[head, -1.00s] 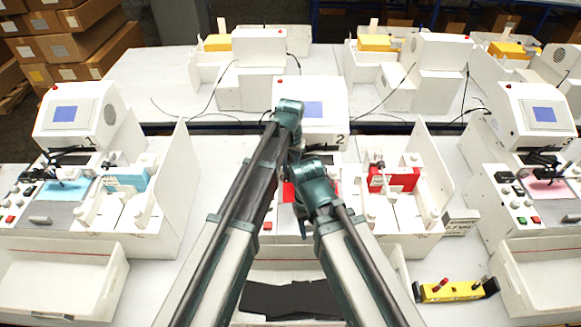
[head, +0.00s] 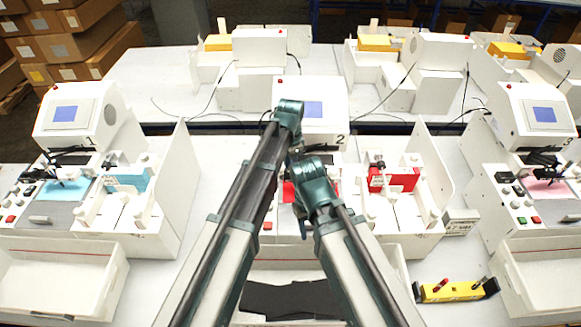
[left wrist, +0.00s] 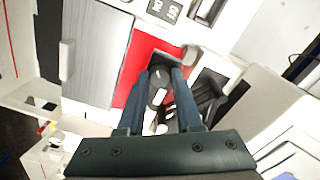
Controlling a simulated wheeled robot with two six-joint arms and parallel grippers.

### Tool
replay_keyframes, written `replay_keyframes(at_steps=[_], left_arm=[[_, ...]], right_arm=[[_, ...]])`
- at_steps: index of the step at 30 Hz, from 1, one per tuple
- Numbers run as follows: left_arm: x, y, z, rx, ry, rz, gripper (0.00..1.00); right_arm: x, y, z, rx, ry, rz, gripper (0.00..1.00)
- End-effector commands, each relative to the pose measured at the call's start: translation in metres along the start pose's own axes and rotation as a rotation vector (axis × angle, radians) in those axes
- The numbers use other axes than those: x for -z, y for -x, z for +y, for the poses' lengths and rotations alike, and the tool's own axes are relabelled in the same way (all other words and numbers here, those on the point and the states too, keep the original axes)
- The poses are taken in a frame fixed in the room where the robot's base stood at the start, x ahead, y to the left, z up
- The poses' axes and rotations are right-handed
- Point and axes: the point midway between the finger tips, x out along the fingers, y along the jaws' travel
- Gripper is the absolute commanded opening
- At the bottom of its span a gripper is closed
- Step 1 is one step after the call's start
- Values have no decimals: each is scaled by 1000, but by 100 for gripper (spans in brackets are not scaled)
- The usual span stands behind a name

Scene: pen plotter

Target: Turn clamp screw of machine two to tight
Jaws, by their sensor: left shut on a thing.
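Machine two (head: 312,90) stands at the middle of the table, a white body with a blue screen and the number 2. My arms cover much of its front. Part of its red sheet (head: 289,192) shows beside them. In the left wrist view the red sheet (left wrist: 138,66) lies beside a grey plate. My left gripper (left wrist: 166,78) is over the sheet's edge, its two blue fingers shut on a dark knob, the clamp screw (left wrist: 158,74). The fingers hide part of the screw, and its setting cannot be read. My right gripper does not show.
A red block (head: 405,181) sits in the white bay right of my arms, beside an upright panel (head: 432,165). Machine one (head: 75,110) stands left, another machine (head: 535,115) right. A yellow level-like tool (head: 452,291) lies at the front right.

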Motion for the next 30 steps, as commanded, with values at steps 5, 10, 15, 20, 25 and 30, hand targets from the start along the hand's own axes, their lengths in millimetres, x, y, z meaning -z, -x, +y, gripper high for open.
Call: replay_keyframes(at_steps=[5,10,15,20,25,30], left_arm=[[0,0,0,0,-12,-1,0],[0,0,0,0,-13,-1,0],[0,0,0,0,-13,-1,39],[0,0,0,0,-12,-1,64],[0,0,0,0,-12,0,64],[0,2,0,0,-11,0,64]], right_arm=[[0,0,0,0,0,0,52],[0,0,0,0,0,0,52],[0,0,0,0,0,0,52],[0,0,0,0,0,0,52],[0,0,0,0,0,0,52],[0,2,0,0,0,0,52]])
